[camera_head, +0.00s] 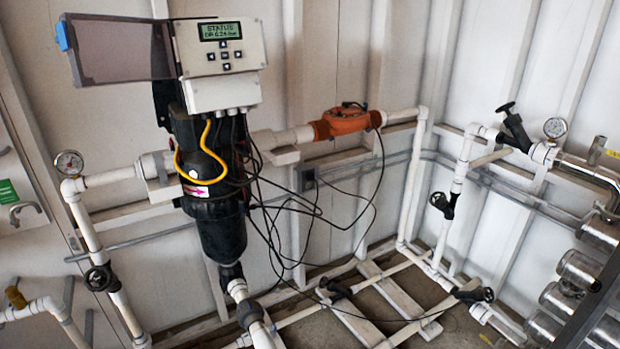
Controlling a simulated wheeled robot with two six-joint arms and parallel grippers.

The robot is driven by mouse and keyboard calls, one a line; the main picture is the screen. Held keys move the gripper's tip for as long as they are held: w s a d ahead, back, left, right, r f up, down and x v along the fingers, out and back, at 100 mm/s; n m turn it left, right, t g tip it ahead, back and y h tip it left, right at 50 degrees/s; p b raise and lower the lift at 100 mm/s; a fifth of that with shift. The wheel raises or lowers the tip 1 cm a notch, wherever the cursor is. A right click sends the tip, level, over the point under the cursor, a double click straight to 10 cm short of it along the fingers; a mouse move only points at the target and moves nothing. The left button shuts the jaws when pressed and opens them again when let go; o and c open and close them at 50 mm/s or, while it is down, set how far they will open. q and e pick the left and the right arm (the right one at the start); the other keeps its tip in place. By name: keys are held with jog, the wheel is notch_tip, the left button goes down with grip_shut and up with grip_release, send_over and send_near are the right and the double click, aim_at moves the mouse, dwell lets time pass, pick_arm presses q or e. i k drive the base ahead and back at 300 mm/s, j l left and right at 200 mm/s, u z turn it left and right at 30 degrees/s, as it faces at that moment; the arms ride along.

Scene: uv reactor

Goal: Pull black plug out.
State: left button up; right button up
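A black UV reactor (219,230) stands upright, with a grey control box (221,58) above it; the box's screen shows a STATUS text. Several thin black cables (277,255) run from the box and reactor and loop in the air. A small dark outlet box (307,179) is on the wall right of the reactor, with cables near it. It may hold the black plug, but it is too small to tell. Neither of my grippers is in view.
An orange meter (346,121) sits in the white pipe behind. White pipes with black valves (443,204), pressure gauges (555,128) and steel cylinders (578,268) stand right. A white frame (398,300) is on the floor. A tinted cover (121,48) hangs open left of the box.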

aim_at(310, 176)
jog(key=i+l+z, duration=0.25)
jog(key=i, duration=0.35)
jog(key=i+l+z, duration=0.25)
jog(key=i, duration=0.4)
jog(key=i+l+z, duration=0.2)
jog(key=i, duration=0.45)
